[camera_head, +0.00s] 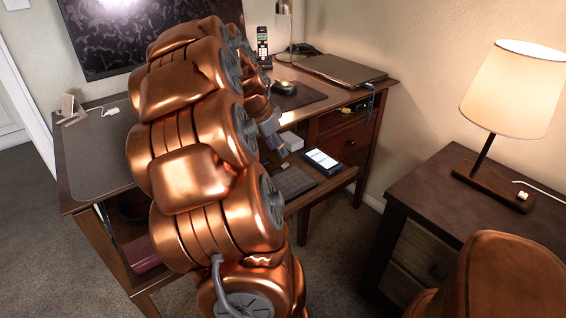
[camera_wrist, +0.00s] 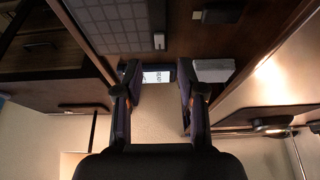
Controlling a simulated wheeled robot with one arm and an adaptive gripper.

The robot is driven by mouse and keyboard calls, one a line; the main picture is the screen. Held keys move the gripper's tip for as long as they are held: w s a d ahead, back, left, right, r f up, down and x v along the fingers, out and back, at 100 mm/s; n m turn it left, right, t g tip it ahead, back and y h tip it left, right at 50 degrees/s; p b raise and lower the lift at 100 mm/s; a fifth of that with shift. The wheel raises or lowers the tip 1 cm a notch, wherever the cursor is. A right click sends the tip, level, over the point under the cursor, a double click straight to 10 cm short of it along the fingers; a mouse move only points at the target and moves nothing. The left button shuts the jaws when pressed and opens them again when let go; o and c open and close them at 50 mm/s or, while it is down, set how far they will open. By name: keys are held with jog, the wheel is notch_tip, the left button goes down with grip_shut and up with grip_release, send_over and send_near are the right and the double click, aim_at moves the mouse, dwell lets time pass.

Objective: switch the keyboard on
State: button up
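The dark keyboard (camera_head: 294,181) lies on the pulled-out shelf below the desk top, partly hidden by my arm in the head view. In the wrist view the keyboard (camera_wrist: 108,25) is at the upper left, cut off by the picture's top. In the head view my gripper (camera_head: 278,146) is beside the shelf, partly hidden by my arm.
A lit phone (camera_head: 321,161) lies beside the keyboard; it shows between my fingers (camera_wrist: 158,77). A white box (camera_head: 291,141) is close to my gripper. The desk top (camera_head: 95,150) is above the shelf. A side table with a lamp (camera_head: 515,85) stands right.

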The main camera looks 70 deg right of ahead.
aim_at(285, 165)
jog(key=b+x, duration=0.1)
jog(key=x, duration=0.5)
jog(key=shift+s+f, duration=0.1)
jog(key=shift+f, duration=0.1)
grip_shut()
